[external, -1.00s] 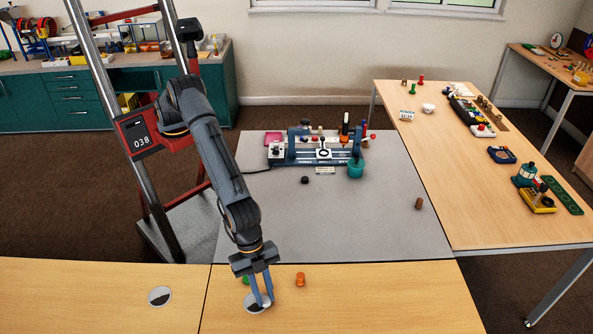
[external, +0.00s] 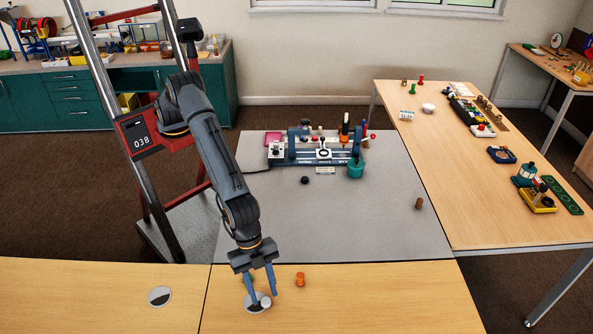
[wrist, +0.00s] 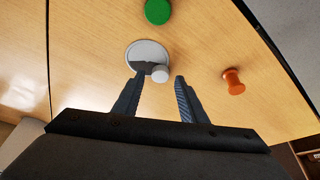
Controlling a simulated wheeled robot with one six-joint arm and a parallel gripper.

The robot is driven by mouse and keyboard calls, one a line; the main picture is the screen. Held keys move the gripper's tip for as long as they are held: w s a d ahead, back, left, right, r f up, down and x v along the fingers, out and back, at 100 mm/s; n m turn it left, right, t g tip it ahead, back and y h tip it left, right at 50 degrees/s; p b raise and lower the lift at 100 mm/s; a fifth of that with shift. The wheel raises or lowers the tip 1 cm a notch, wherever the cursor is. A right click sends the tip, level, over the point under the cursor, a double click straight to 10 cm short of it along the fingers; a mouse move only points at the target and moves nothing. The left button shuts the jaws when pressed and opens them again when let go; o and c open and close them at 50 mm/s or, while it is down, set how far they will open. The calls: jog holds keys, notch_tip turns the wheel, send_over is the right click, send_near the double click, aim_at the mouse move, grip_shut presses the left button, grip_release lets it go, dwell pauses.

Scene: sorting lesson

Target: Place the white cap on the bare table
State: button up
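The white cap (wrist: 160,74) is a small pale round piece at the lower right edge of a grey disc (wrist: 147,52) set in the wooden table. In the external view the cap (external: 265,301) shows small between my fingertips. My gripper (wrist: 158,82) is open, one finger on each side of the cap, with a gap to the right finger. The left fingertip is close to it, and I cannot tell whether they touch. My gripper also shows low over the front table in the external view (external: 263,300).
A green round piece (wrist: 158,11) and an orange peg (external: 300,279) stand near the gripper. The wooden table (external: 390,300) is clear to the right. A blue-grey fixture (external: 303,157) with several pieces stands on the grey table, with a dark knob (external: 304,180) in front.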

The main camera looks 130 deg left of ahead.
jog(key=v, duration=1.1)
jog(key=s+a+f+g, duration=0.1)
jog(key=s+a, duration=0.3)
jog(key=s, duration=1.2)
jog(key=s+a+f+g+y, duration=0.1)
jog(key=s+a, duration=0.3)
jog(key=s, duration=1.1)
jog(key=s+a+f+n+g, duration=0.1)
jog(key=s+a, duration=0.4)
jog(key=s, duration=1.1)
jog(key=shift+s+f+g, duration=0.35)
jog(key=shift+f+g, duration=0.25)
jog(key=shift+f, duration=0.2)
